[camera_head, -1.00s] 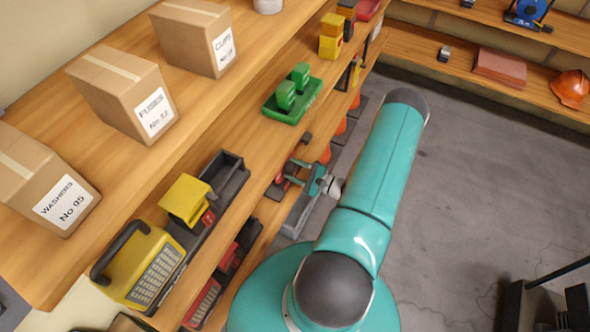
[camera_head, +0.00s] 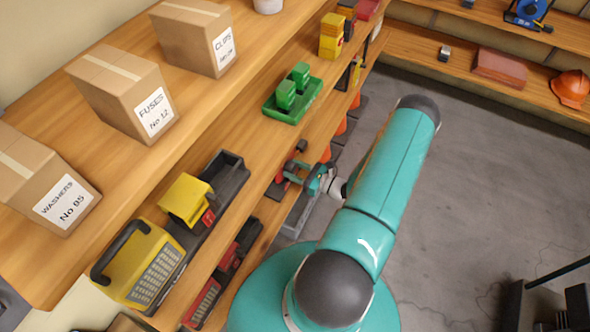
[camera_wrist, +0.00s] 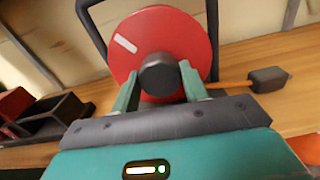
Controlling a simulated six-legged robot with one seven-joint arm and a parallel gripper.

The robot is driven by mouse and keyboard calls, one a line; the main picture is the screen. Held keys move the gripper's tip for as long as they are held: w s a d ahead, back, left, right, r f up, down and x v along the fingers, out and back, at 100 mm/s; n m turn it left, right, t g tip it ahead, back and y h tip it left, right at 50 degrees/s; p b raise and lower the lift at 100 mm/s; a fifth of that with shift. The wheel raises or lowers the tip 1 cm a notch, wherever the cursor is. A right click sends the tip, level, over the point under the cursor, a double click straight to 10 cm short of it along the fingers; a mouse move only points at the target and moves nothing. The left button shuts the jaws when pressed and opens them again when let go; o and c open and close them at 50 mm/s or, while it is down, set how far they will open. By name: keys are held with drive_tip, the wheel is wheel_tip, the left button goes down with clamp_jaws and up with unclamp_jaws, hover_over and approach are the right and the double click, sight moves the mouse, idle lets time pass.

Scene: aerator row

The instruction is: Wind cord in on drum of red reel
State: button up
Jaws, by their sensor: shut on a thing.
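The red reel shows large in the wrist view as a red disc (camera_wrist: 185,35) with a white mark at its upper left and a dark knob (camera_wrist: 158,75) at its middle. A dark frame stands around it. My gripper (camera_wrist: 160,82) has one finger on each side of the knob and is shut on it. In the head view my gripper (camera_head: 306,177) is at the lower shelf, largely covering the reel; the plug (camera_head: 301,146) lies just beyond.
A dark open bin (camera_wrist: 55,122) stands left of the reel in the wrist view. In the head view, a green tray (camera_head: 292,103) and a yellow lantern-like case (camera_head: 140,265) stand on the shelf above. Orange cones (camera_head: 341,126) lie beyond my gripper.

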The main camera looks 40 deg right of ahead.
drive_tip(key=m, duration=0.7)
idle(0.6)
drive_tip(key=o, duration=1)
drive_tip(key=shift+s, duration=0.15)
drive_tip(key=v, duration=1.3)
drive_tip(key=shift+s, duration=0.3)
